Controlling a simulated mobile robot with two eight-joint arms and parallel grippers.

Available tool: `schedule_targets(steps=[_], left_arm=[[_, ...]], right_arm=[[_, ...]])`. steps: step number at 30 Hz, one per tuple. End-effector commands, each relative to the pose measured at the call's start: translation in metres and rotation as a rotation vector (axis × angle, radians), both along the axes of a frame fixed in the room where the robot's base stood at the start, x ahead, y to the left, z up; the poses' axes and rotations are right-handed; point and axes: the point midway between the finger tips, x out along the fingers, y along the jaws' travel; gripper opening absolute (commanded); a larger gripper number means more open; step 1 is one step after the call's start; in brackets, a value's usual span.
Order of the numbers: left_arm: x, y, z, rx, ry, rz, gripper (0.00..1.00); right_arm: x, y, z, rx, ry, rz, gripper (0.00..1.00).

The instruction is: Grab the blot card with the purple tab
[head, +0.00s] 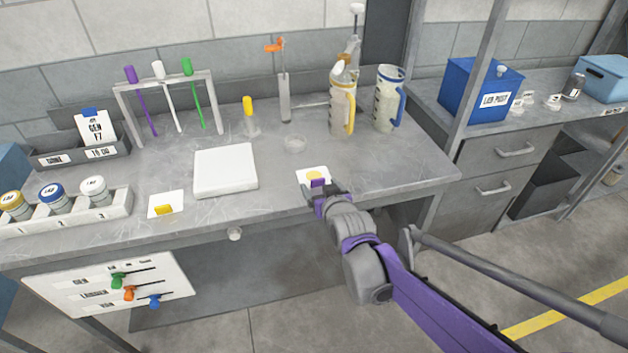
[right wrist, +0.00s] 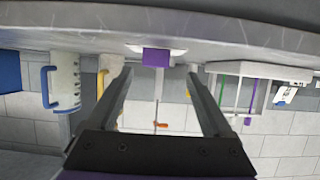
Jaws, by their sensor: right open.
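The blot card with the purple tab (head: 308,171) is white with a yellow spot and lies at the front edge of the grey bench, its tab toward me. In the right wrist view, which is upside down, the purple tab (right wrist: 157,57) shows between and beyond my fingertips. My right gripper (head: 322,191) is open at the bench edge, right by the tab. Its two fingers (right wrist: 158,73) are spread on either side of the tab, with nothing held. In the head view the gripper partly covers the tab's near side. My left gripper is not in view.
Another card with a yellow tab (head: 157,199) lies left of a white square pad (head: 225,171). The bench (head: 400,160) is clear right of the card.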

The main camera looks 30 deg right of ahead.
Motion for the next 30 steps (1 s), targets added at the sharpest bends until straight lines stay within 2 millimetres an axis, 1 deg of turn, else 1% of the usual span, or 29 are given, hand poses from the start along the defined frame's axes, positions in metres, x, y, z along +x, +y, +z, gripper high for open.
schedule_targets(steps=[5, 11, 15, 18, 24, 26, 30], left_arm=[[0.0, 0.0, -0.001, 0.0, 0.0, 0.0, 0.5], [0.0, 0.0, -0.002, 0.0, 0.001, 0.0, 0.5], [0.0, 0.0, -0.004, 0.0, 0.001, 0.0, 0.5], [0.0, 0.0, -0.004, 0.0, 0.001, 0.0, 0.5], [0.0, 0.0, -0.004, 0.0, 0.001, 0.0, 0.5], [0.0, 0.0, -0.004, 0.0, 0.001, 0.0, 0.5], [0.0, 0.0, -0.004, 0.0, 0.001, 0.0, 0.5]], right_arm=[[0.009, -0.003, -0.004, 0.001, 0.001, 0.0, 0.85], [0.031, -0.016, -0.015, 0.002, 0.001, -0.002, 0.85], [0.046, -0.019, -0.021, 0.0, 0.001, 0.0, 0.85], [0.049, -0.02, -0.022, 0.0, 0.001, 0.0, 0.85], [0.05, -0.02, -0.022, 0.0, 0.001, 0.0, 0.85], [0.05, -0.02, -0.022, 0.0, 0.001, 0.0, 0.76], [0.05, -0.02, -0.022, 0.0, 0.001, 0.0, 0.51]])
